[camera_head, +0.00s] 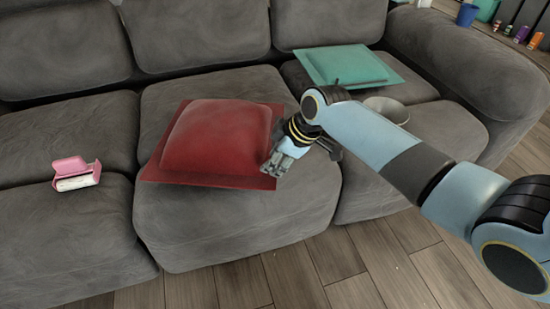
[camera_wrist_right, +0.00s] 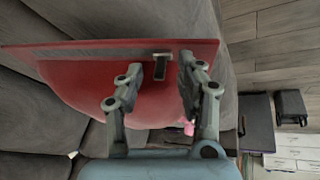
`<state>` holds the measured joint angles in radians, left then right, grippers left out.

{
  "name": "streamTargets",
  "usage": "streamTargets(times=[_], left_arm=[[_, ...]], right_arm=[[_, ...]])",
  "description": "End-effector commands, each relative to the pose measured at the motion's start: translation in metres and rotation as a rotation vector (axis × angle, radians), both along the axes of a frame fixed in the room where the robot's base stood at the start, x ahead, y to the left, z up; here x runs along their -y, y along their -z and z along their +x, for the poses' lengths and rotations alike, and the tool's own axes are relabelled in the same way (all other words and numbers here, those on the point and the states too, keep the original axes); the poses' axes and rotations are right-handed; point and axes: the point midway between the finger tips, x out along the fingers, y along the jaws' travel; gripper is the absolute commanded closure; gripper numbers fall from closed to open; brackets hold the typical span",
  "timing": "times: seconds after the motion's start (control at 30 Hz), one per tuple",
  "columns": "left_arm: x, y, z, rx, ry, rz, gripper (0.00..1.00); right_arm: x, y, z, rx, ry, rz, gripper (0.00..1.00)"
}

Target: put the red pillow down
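The red pillow (camera_head: 215,138) is over the middle seat of the grey sofa, bulging side up. Whether its underside rests fully on the seat cannot be told. My right gripper (camera_head: 272,166) is at its front right corner, its fingers against the pillow's flat border. In the right wrist view my right gripper (camera_wrist_right: 160,75) has its fingers around the edge of the red pillow (camera_wrist_right: 85,80), which fills the space at the fingertips. Part of the fingers is hidden by the pillow. My left gripper is in neither view.
A teal pillow (camera_head: 345,66) and a grey bowl (camera_head: 388,108) are on the right seat. A pink box (camera_head: 74,174) lies on the left seat. Bare seat (camera_head: 240,220) shows in front of the red pillow. Wooden floor (camera_head: 330,260) runs before the sofa.

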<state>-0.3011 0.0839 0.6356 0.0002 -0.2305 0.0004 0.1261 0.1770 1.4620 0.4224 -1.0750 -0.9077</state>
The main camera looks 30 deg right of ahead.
Motion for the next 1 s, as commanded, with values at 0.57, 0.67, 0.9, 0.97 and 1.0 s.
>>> streamTargets(times=[0.57, 0.67, 0.9, 0.97, 1.0], left_arm=[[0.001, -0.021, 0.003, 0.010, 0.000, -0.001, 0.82], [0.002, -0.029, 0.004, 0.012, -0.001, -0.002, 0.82], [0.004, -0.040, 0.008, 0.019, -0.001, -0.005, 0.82], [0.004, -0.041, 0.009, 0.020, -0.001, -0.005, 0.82], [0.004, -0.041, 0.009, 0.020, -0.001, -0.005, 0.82]], right_arm=[[0.011, -0.046, -0.019, 0.004, 0.000, -0.004, 0.60], [0.016, -0.066, -0.029, 0.004, -0.001, -0.003, 0.60], [0.024, -0.100, -0.046, 0.002, 0.000, -0.003, 0.60], [0.025, -0.103, -0.048, 0.002, 0.000, -0.002, 0.60], [0.025, -0.105, -0.049, 0.001, 0.000, -0.001, 0.60]])
